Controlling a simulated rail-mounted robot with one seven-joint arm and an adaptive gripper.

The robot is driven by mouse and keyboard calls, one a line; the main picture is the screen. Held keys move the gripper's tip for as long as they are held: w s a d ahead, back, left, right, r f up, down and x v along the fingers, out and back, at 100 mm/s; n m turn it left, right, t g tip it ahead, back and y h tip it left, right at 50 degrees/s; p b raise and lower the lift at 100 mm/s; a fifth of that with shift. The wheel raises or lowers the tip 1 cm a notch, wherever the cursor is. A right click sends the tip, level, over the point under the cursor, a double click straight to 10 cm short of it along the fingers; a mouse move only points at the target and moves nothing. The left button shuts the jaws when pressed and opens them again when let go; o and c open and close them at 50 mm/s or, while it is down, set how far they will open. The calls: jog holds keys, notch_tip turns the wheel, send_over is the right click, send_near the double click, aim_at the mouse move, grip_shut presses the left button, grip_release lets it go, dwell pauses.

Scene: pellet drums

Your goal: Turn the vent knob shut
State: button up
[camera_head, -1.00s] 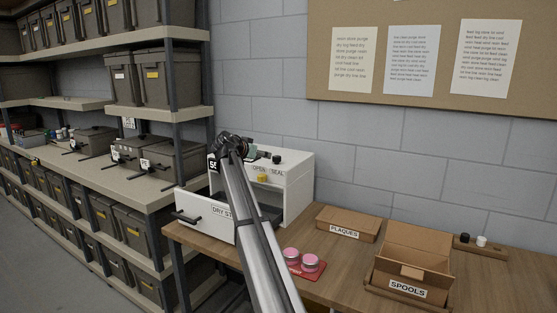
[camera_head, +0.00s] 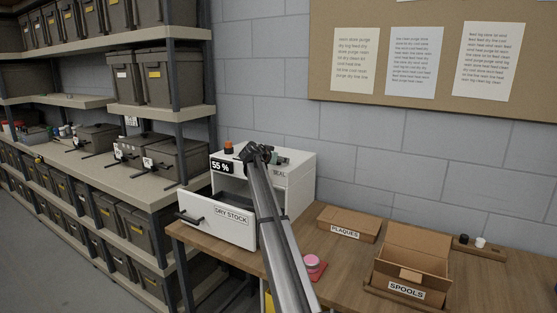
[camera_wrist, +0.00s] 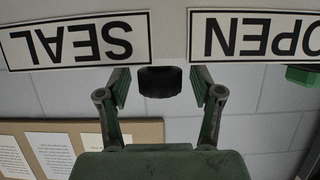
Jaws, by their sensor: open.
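The vent knob (camera_wrist: 160,82) is a short black cylinder between the SEAL (camera_wrist: 75,42) and OPEN (camera_wrist: 260,36) labels, which appear upside down in the wrist view. My gripper (camera_wrist: 160,88) is open, with one finger on each side of the knob and visible gaps between. In the head view, my gripper (camera_head: 279,157) is at the top of the white dry-stock cabinet (camera_head: 302,190), largely behind my arm. The knob and OPEN label are hidden there; SEAL shows. A display on the cabinet (camera_head: 222,167) reads 55 %.
An orange-topped piece (camera_head: 228,147) stands on the cabinet's left top. The DRY STOCK drawer (camera_head: 205,217) juts out. A pink-lidded tub (camera_head: 312,262), a PLAQUES box (camera_head: 348,222) and an open SPOOLS box (camera_head: 415,255) are on the table. Shelves of bins stand left.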

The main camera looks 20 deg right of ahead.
jog(key=c, duration=1.2)
jog(key=shift+o, duration=0.2)
